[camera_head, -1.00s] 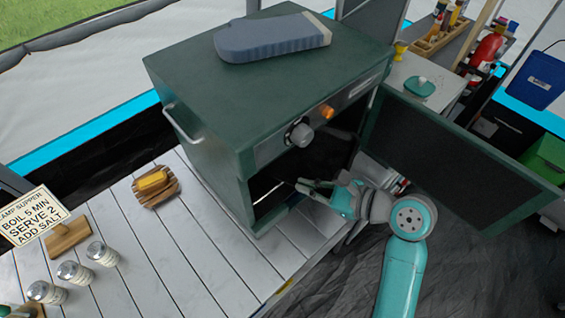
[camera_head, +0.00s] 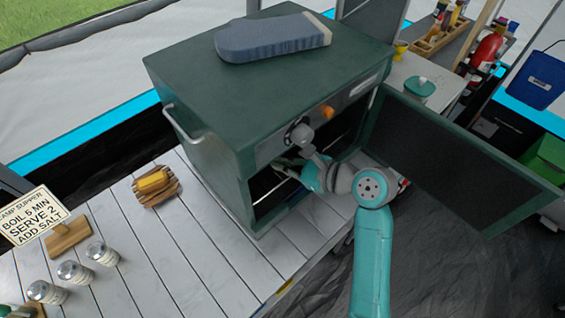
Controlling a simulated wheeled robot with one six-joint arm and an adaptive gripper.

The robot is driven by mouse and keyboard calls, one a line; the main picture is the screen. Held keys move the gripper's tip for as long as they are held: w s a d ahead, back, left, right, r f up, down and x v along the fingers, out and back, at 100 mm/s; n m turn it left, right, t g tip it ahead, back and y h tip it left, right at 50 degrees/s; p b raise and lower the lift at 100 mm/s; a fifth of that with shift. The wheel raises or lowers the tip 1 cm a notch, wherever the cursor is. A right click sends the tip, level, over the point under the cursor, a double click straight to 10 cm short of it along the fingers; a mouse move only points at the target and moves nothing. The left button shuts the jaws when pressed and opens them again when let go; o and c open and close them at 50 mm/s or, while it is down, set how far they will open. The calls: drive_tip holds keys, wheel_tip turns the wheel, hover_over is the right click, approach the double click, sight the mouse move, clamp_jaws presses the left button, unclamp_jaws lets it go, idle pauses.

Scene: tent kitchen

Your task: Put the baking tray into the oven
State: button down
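The dark green oven (camera_head: 205,125) stands on the white slatted table. Its door (camera_head: 440,165) is swung open to the right. The opening faces my arm, and thin light rack bars show in the dark inside. My gripper (camera_head: 283,168) is at the opening, below the grey knob, with its fingers pointing left into the oven. The fingertips are small and dark here, so I cannot tell whether they are open or shut on something. I cannot make out the baking tray clearly; the inside of the oven is dark and partly hidden by my arm.
A blue-grey oven mitt (camera_head: 272,37) lies on the oven. On the table (camera_head: 190,260) are a yellow block on a wooden rack (camera_head: 155,186), a sign (camera_head: 33,215) and several shakers (camera_head: 75,272). The open door bounds the room right of my arm.

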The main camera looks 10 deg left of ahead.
drive_tip(key=c, duration=1.3)
unclamp_jaws()
drive_tip(key=shift+f, duration=0.1)
drive_tip(key=v, duration=1.2)
